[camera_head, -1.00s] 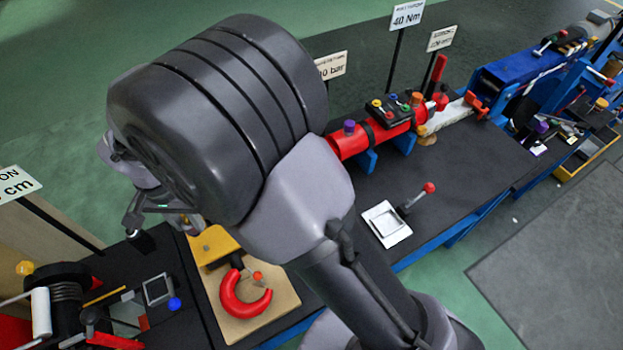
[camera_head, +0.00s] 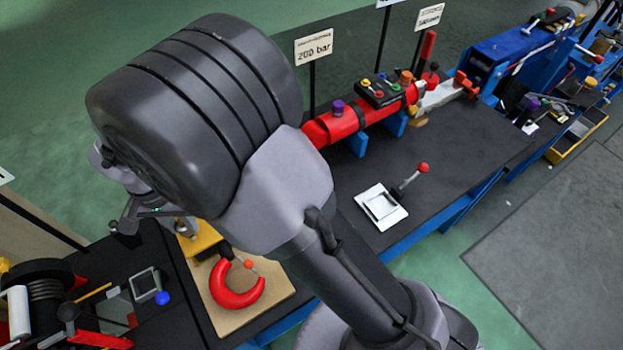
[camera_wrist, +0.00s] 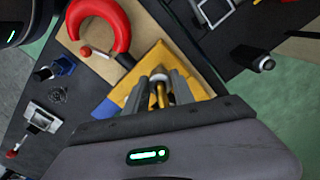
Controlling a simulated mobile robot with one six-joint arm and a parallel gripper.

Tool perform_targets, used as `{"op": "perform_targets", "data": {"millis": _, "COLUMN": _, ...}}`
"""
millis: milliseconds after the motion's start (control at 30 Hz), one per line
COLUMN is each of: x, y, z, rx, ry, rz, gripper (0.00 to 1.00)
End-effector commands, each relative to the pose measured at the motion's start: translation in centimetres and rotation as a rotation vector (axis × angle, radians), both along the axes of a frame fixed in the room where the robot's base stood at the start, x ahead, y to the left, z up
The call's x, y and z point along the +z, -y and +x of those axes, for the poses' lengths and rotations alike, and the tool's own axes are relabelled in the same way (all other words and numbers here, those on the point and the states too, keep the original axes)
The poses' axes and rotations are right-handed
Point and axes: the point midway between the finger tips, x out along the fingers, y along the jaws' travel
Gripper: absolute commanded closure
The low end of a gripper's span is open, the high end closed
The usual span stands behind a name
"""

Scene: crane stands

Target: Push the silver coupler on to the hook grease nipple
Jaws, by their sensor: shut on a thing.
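The red crane hook (camera_head: 237,288) lies on a tan board with its yellow block (camera_head: 203,240) at the top; the same hook (camera_wrist: 103,22) and block (camera_wrist: 140,78) show in the wrist view. My gripper (camera_wrist: 161,88) is over the yellow block, its two grey fingers shut on a small part. That part, with a pale rim and brass-coloured middle, seems to be the silver coupler (camera_wrist: 158,78). I cannot make out the grease nipple, nor whether the coupler touches it. In the head view my arm hides most of the gripper.
A square metal frame (camera_head: 145,284) and blue knob (camera_head: 162,298) are left of the board. Bench around the white plate (camera_head: 380,207) is mostly clear.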

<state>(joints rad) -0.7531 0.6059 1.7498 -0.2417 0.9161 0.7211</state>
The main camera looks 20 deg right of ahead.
Motion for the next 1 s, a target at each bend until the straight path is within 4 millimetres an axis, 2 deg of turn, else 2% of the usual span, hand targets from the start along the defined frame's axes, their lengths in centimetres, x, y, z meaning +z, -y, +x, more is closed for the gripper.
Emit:
{"op": "perform_targets", "data": {"millis": 967, "x": -2.0, "y": 0.0, "z": 0.0, "rx": 0.0, "ry": 0.0, "rz": 0.0, "gripper": 1.0}}
{"op": "perform_targets", "data": {"millis": 1000, "x": -2.0, "y": 0.0, "z": 0.0, "rx": 0.0, "ry": 0.0, "rz": 0.0, "gripper": 0.68}}
